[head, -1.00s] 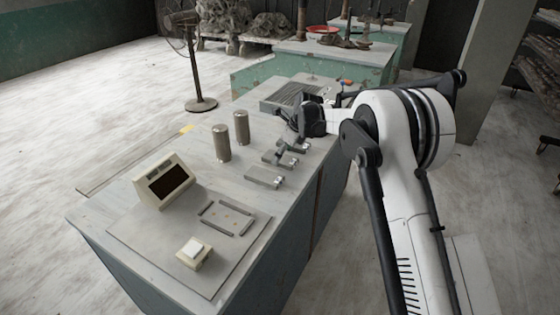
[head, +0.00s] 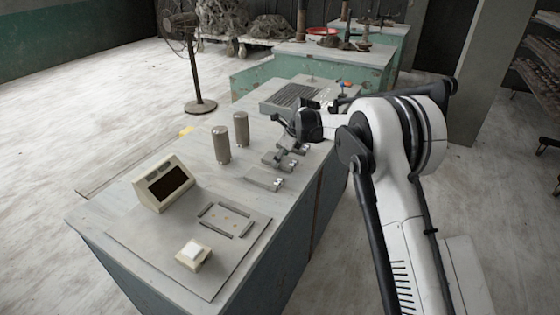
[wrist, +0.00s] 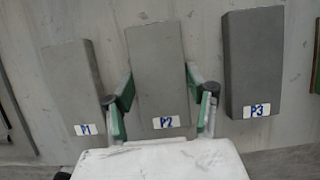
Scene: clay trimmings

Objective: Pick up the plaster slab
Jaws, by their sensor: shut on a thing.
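Several grey plaster slabs with labelled ends lie on the bench. In the wrist view, slab P2 (wrist: 158,75) is in the middle, P1 (wrist: 74,80) to its left and P3 (wrist: 252,60) to its right. My gripper (wrist: 160,103) has one green-padded finger on each side of P2, near its labelled end, and is shut on it. I cannot tell whether P2 is clear of the bench. In the head view my gripper (head: 287,128) is at the slabs' far end, and its fingertips are hard to make out.
The bench (head: 120,200) also bears two metal cylinders (head: 241,129), a beige display box (head: 163,183), a small switch box (head: 194,255), a flat frame (head: 227,219) and a ribbed tray (head: 292,96). A fan (head: 190,60) stands on the floor behind.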

